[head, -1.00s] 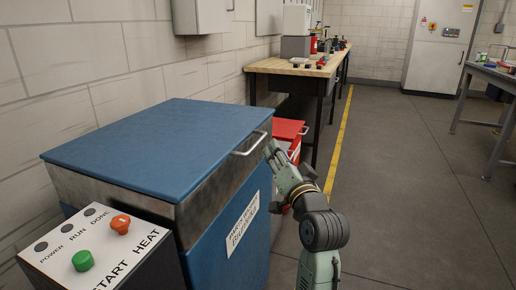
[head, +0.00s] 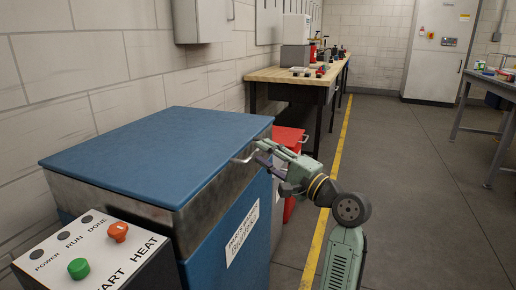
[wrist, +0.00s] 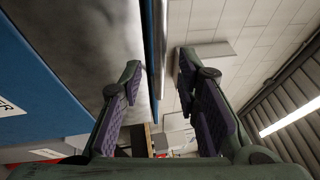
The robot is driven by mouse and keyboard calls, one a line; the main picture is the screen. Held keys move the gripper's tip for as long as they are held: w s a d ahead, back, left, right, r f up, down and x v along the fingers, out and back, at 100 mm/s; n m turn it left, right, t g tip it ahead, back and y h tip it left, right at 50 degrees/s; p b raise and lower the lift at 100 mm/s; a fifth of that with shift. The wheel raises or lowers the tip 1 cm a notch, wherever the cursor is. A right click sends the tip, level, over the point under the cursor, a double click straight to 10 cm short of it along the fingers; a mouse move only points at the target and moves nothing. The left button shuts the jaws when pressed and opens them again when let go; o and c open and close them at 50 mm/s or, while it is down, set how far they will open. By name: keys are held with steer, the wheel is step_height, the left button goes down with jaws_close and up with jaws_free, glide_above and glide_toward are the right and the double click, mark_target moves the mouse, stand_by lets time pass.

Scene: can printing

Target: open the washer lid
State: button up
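The washer is a blue cabinet with a flat blue lid (head: 160,150), which lies shut over a bare metal band. A metal bar handle (head: 242,159) sticks out from the lid's right side in the head view. My gripper (head: 263,152) is at that handle, and its fingers hide part of it. In the wrist view my gripper (wrist: 160,78) is open, its two padded fingers apart. The lid's blue edge (wrist: 147,45) and a thin metal bar, probably the handle, run between the fingers. I cannot tell whether a finger touches the handle.
A control box (head: 92,250) with green and orange buttons stands in front of the washer. A wooden workbench (head: 275,75) is farther back. The floor (head: 420,190) to the right is clear.

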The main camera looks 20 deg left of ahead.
mark_target(258, 150)
steer(key=shift+x, duration=1.6)
jaws_close()
